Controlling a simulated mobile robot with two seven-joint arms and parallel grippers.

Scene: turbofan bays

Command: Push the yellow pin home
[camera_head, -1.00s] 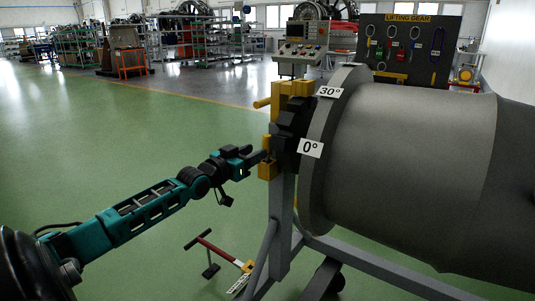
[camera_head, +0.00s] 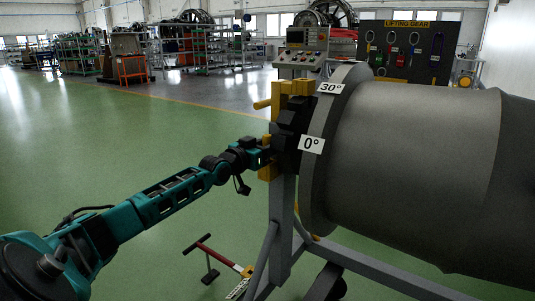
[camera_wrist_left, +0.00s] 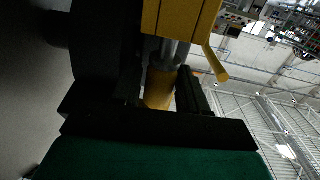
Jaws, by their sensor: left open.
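A yellow bracket (camera_head: 290,90) with a side handle (camera_head: 262,104) is mounted at the left rim of the big grey cylinder. A lower yellow part (camera_head: 267,173) sits below it. In the left wrist view, the yellow bracket (camera_wrist_left: 180,17) is at the top, with a bare metal shaft (camera_wrist_left: 169,50) below it and a yellow cylinder, likely the pin (camera_wrist_left: 159,90), under that. My left gripper (camera_head: 268,153) is open at the bracket. Its dark fingers (camera_wrist_left: 160,92) stand either side of the yellow cylinder; contact cannot be told. My right gripper is out of view.
The grey cylinder (camera_head: 415,165) with 0° and 30° labels fills the right on a grey stand (camera_head: 283,225). A red-handled tool (camera_head: 218,252) is on the floor below my arm. A control panel (camera_head: 302,55) stands behind. Green floor (camera_head: 100,140) is clear at left.

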